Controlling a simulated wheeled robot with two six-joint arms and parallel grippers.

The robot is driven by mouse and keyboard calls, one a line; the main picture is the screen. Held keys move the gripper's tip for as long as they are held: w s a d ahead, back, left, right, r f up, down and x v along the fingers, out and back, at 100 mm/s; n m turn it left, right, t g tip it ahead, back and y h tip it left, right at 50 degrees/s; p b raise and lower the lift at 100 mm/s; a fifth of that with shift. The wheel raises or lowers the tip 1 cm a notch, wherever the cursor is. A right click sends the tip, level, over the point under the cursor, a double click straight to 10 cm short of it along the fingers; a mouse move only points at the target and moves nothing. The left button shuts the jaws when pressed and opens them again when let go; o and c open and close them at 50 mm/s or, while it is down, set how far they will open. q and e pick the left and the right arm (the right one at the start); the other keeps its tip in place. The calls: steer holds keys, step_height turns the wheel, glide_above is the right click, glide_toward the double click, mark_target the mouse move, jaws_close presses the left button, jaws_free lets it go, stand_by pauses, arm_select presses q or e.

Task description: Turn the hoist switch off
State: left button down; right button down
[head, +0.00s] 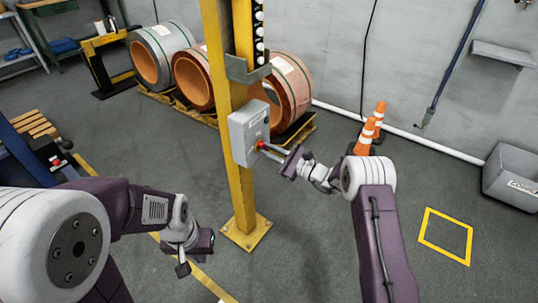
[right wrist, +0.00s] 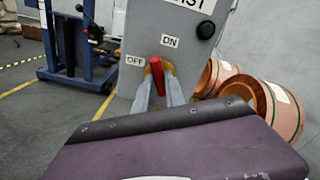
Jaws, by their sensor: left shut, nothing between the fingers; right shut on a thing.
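The hoist switch is a grey box (head: 244,138) on a yellow post. Its face shows in the right wrist view (right wrist: 138,28) with ON and OFF labels and a dark green button. A red lever (right wrist: 156,77) on a yellow base stands near both labels; I cannot tell which one it points to. My right gripper (head: 267,150) is shut on the red lever, its fingers on either side in the right wrist view (right wrist: 158,88). My left gripper (head: 184,268) is shut and empty, low at the left, away from the post.
The yellow post (head: 240,195) stands on a bolted base plate. Copper coils (head: 290,85) lie on pallets behind it. Orange cones (head: 366,138) and a grey bin (head: 510,180) are to the right. A blue machine (head: 30,150) stands at the left. Floor at the right front is clear.

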steer(key=shift+f+n+b, duration=0.15)
steer(key=shift+n+b, duration=6.15)
steer(key=shift+b, duration=2.4)
steer(key=c, duration=1.4)
jaws_free()
